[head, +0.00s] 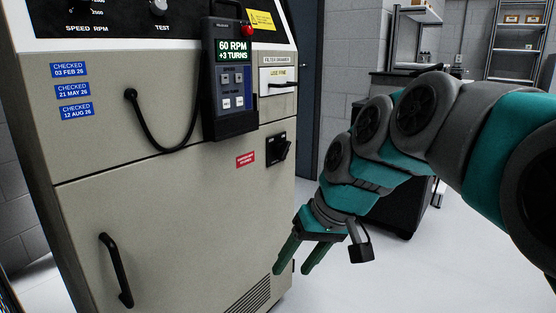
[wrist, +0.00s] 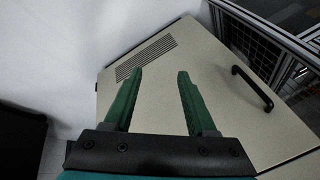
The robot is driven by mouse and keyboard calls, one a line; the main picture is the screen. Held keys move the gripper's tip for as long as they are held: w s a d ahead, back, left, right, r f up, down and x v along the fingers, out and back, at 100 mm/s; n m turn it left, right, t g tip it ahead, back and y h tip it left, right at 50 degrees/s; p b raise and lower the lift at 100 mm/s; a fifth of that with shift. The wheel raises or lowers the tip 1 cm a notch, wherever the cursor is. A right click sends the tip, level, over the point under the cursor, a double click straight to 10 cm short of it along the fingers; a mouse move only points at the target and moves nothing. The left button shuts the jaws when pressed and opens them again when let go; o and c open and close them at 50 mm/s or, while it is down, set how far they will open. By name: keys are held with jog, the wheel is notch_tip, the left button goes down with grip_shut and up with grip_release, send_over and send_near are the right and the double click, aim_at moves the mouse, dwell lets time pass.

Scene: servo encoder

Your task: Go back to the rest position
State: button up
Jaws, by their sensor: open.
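My gripper (head: 303,256) hangs at the end of my arm, to the right of the beige machine cabinet (head: 110,200), low beside its front. Its two green fingers are apart with nothing between them; in the wrist view the gripper (wrist: 157,85) also shows open and empty, with the cabinet's lower door (wrist: 225,95) behind it. On the cabinet front a handheld unit (head: 231,85) sits in its black holder, its screen reading 60 RPM, +3 TURNS. A black cable runs from it to the panel. Whether the fingers touch the cabinet is not clear, but I see no contact.
A dark cabinet (head: 400,212) stands behind my arm. Shelves (head: 514,50) are at the back right. Grey floor (head: 350,290) is free below the gripper.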

jog(key=s+d+f+m+g+h, duration=0.1)
jog(key=s+d+f, duration=0.3)
jog(key=s, duration=0.3)
jog(key=s+d+f+m+g+h, duration=0.1)
jog(key=s+d+f+h, duration=0.1)
jog(key=s+d+f, duration=0.2)
jog(key=s+d+f+m+g+h, duration=0.1)
jog(key=s+d+f, duration=0.2)
jog(key=s+f, duration=0.5)
jog(key=s, duration=0.3)
jog(key=shift+s+d+g, duration=0.15)
jog(key=shift+d+g, duration=0.25)
